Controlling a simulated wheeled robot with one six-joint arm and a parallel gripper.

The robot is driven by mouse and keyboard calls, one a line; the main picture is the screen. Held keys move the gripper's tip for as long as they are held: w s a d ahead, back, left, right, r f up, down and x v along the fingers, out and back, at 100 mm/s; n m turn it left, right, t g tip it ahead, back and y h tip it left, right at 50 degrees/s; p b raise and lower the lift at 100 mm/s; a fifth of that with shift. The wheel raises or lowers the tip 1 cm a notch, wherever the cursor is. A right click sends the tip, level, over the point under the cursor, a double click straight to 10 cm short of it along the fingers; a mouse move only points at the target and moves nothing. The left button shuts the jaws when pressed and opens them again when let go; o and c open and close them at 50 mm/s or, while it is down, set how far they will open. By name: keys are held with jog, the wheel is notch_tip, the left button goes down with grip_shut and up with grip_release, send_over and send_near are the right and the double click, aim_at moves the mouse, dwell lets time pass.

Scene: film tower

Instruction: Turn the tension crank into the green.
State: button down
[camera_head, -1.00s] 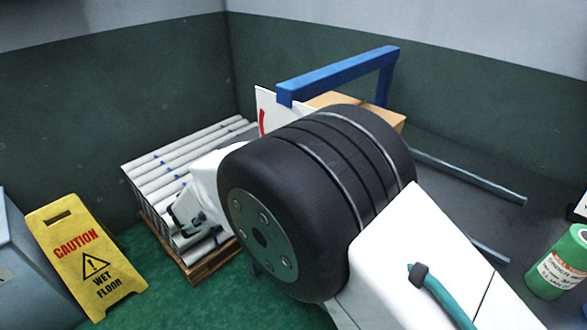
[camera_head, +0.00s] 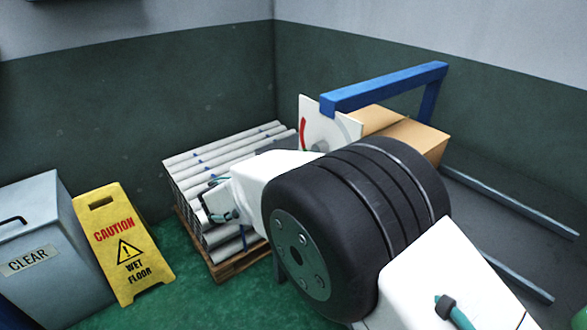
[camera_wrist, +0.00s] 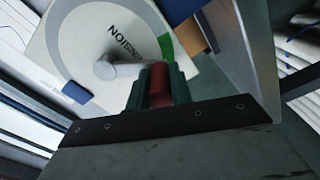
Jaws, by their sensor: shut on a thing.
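The white tension dial plate (camera_wrist: 85,30) fills the upper left of the wrist view, with a grey ring, partly readable lettering and a green arc (camera_wrist: 166,47) on its right side. A round grey hub (camera_wrist: 106,69) stands at its middle. The crank's dark red grip (camera_wrist: 158,86) sits between the green fingers of my gripper (camera_wrist: 156,78), which is shut on it to the right of the hub. In the head view the dial plate (camera_head: 316,125) shows a red arc, and my arm covers its lower part. My gripper and the crank are hidden there.
A blue frame (camera_head: 385,86) rises over the dial, with cardboard boxes (camera_head: 418,135) behind. Grey pipes on a pallet (camera_head: 215,160) stand to the left. A yellow wet-floor sign (camera_head: 118,245) and a grey bin (camera_head: 50,245) stand farther left on green floor.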

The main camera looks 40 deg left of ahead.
jog(key=c, duration=1.3)
grip_release()
jog(key=shift+o, duration=0.2)
jog(key=v, duration=0.7)
jog(key=shift+s, duration=0.35)
jog(key=shift+a, duration=0.1)
